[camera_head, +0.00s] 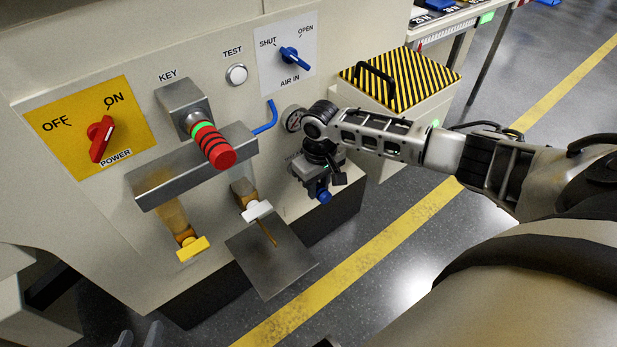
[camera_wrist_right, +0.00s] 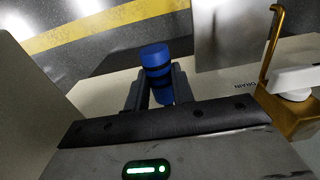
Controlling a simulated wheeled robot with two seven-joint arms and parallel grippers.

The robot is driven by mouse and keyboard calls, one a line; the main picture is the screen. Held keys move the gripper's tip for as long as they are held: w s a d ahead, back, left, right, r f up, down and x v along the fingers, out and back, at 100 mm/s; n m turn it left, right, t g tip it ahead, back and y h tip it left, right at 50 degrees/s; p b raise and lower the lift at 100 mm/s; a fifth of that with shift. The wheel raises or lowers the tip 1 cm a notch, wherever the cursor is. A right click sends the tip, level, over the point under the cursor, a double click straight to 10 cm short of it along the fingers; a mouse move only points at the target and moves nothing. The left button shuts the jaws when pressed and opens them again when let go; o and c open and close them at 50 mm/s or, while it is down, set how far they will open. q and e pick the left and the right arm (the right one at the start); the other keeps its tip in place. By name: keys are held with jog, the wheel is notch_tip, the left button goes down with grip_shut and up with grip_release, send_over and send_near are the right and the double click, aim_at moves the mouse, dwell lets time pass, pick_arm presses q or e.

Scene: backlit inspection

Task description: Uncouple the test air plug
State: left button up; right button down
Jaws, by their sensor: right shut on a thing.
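The blue test air plug (camera_head: 323,195) points downward below the gauge on the cabinet front. In the right wrist view the plug (camera_wrist_right: 156,62) shows as a blue, dark-banded cylinder between my fingers. My right gripper (camera_head: 318,182) is shut on it. Whether the plug is still seated in its socket cannot be told, as my gripper covers its upper part. Two grey tips at the bottom left edge of the head view look like my left gripper (camera_head: 138,338), apart and empty, mostly out of frame.
A round gauge (camera_head: 294,119) sits beside my right wrist. A drain valve with a white handle (camera_head: 257,211) hangs left of the plug, above a metal plate (camera_head: 272,262). A striped box (camera_head: 400,78) stands to the right. The blue AIR IN knob (camera_head: 294,58) is above.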

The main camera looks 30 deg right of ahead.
aim_at(329, 196)
jog(key=shift+s+d+r+p, duration=0.1)
jog(key=shift+s+d+p, duration=0.05)
jog(key=shift+s+p, duration=1.85)
jog(key=shift+w, duration=0.1)
